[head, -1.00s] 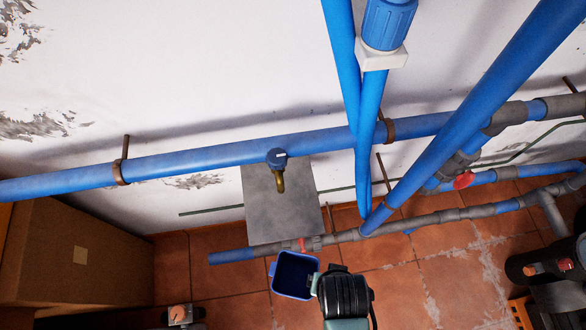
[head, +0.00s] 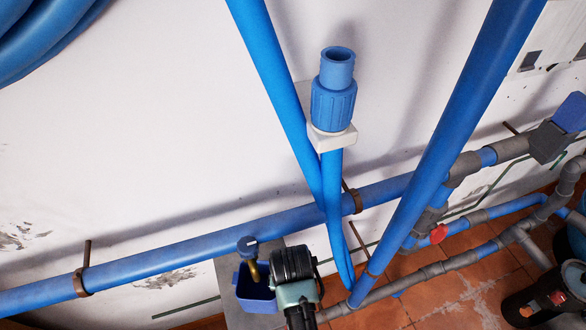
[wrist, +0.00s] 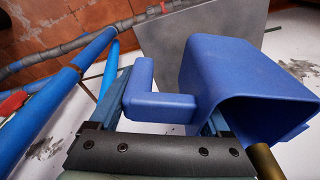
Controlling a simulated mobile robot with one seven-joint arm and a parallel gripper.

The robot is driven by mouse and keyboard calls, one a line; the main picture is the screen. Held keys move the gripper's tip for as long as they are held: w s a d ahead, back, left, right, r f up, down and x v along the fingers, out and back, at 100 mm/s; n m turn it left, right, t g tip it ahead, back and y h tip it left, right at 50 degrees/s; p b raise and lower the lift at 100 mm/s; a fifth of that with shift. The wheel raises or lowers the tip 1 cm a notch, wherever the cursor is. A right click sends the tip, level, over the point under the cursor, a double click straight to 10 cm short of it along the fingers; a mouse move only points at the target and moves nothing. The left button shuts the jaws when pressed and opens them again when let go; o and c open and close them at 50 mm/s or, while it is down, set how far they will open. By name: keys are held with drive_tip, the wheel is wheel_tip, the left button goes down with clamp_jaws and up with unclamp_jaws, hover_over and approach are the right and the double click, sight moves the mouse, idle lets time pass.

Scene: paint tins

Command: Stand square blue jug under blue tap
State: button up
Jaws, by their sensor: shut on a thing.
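The square blue jug (head: 257,297) is open-topped and roughly upright in the head view, close below the blue tap (head: 248,246). The tap has a blue knob and a brass spout (head: 252,271), whose tip overlaps the jug's mouth in the picture. My gripper (wrist: 165,108) is shut on the jug's handle (wrist: 150,96); the jug body (wrist: 225,70) is to the right in the wrist view. The brass spout also shows there, at the lower right (wrist: 265,160).
A grey plate (head: 229,308) is behind the jug. A horizontal blue pipe (head: 180,248) runs along the white wall, with upright and slanting blue pipes (head: 432,130) right of my gripper. A red valve (head: 438,234) and a black container (head: 535,303) are at the right.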

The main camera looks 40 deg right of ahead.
drive_tip(key=shift+s+f, duration=0.1)
drive_tip(key=shift+f, duration=1.65)
drive_tip(key=shift+f+b, duration=0.15)
drive_tip(key=shift+b, duration=0.15)
drive_tip(key=o, duration=1.4)
drive_tip(key=shift+c, duration=0.2)
drive_tip(key=r+p, duration=0.1)
drive_tip(key=r, duration=0.6)
drive_tip(key=s+a+r+p, duration=0.1)
drive_tip(key=r, duration=0.2)
drive_tip(key=shift+r+p, duration=0.3)
drive_tip(key=shift+r, duration=0.1)
drive_tip(key=shift+s+a+r, duration=0.1)
drive_tip(key=shift+s+r, duration=0.1)
drive_tip(key=shift+r, duration=0.5)
